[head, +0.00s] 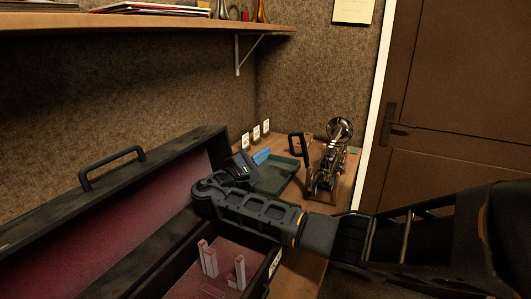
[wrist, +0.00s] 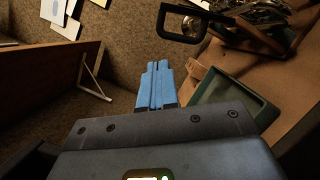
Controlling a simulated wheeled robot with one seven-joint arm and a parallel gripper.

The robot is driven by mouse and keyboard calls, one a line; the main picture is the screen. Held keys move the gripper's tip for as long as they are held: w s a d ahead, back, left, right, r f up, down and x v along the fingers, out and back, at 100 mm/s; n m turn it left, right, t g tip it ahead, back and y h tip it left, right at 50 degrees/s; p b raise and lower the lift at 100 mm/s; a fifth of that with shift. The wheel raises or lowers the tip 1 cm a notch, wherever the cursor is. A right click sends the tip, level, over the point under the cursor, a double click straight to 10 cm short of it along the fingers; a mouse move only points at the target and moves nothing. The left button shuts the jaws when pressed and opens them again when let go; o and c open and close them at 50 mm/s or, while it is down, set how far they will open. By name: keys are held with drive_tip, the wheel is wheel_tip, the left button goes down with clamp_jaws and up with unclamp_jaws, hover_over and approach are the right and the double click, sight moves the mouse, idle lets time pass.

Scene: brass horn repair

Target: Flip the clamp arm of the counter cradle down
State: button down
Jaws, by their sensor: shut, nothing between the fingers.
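The counter cradle (head: 322,183) stands on the wooden counter at the back, with a shiny metal horn (head: 340,128) in it. A black loop-ended piece, which looks like the clamp arm (head: 307,147), stands raised at the cradle's left side. In the wrist view the clamp arm's loop (wrist: 161,22) is at the top, beyond my fingertips and apart from them. My gripper (head: 262,156) is left of the clamp arm, above the green tray's far left side. Its blue fingers (wrist: 157,68) are shut together and empty.
A green tray (head: 291,184) lies on the counter between my gripper and the cradle. A large open black case (head: 110,180) with pink lining fills the left front. White tags (head: 256,132) are on the wall behind. A shelf (head: 150,24) hangs above; a door (head: 470,100) is at right.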

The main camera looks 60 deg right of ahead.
drive_tip(key=b+x, duration=0.2)
drive_tip(key=x, duration=0.6)
drive_tip(key=shift+s+d+b, duration=0.15)
drive_tip(key=shift+b, duration=0.45)
